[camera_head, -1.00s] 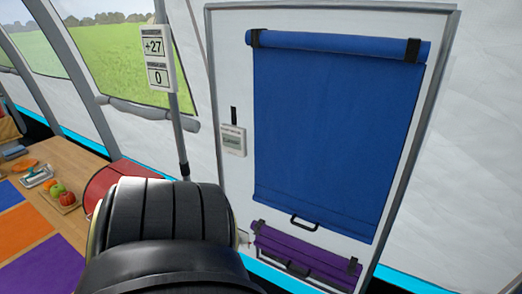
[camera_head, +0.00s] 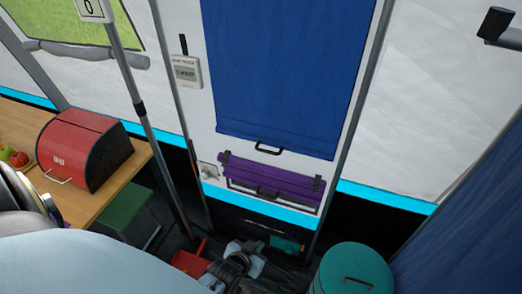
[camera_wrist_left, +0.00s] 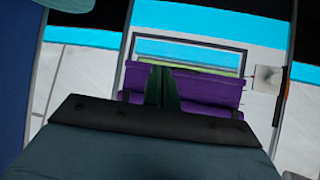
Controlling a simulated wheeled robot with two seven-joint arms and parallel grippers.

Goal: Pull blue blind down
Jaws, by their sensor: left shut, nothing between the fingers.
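The blue blind (camera_head: 280,75) hangs on the white door-like panel in the head view; its top is cut off. Its black handle (camera_head: 268,149) is at the bottom edge, free of any gripper. The rolled purple blind (camera_head: 270,182) sits just below. My left gripper (camera_head: 240,264) appears low in front of the panel, below both blinds. In the left wrist view, its fingers (camera_wrist_left: 163,88) are together and empty, with the purple blind (camera_wrist_left: 205,92) behind them, seen upside down. The blue blind's handle is not seen there. My right gripper is not in view.
A red bread box (camera_head: 85,150) stands on the wooden table at the left. A grey pole (camera_head: 140,110) stands left of the panel. A teal bin (camera_head: 352,272) stands low on the right. A red object (camera_head: 190,262) lies on the dark floor.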

